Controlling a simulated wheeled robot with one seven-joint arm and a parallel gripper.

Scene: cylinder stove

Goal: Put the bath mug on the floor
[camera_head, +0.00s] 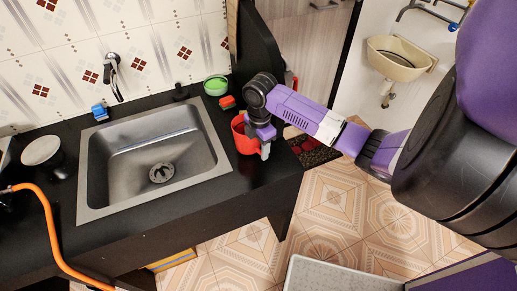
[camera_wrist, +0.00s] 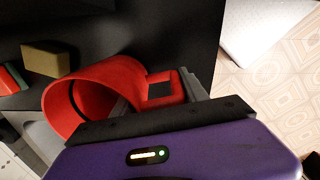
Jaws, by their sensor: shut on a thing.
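The bath mug (camera_head: 242,139) is red and stands at the right end of the black counter, right of the sink. In the wrist view the red mug (camera_wrist: 101,91) shows with its open mouth to the left and its handle toward my gripper (camera_wrist: 165,100). My gripper (camera_head: 265,143) is shut on the mug at its handle side. I cannot tell whether the mug's base touches the counter. The tiled floor (camera_head: 322,212) shows to the right of the counter and below it.
A metal sink (camera_head: 100,170) is set in the counter (camera_head: 225,205). A green bowl (camera_head: 216,86) and an orange item (camera_head: 227,102) sit behind the mug. A grey-topped white box (camera_head: 335,275) stands on the floor at the front. Floor between the counter and the box is clear.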

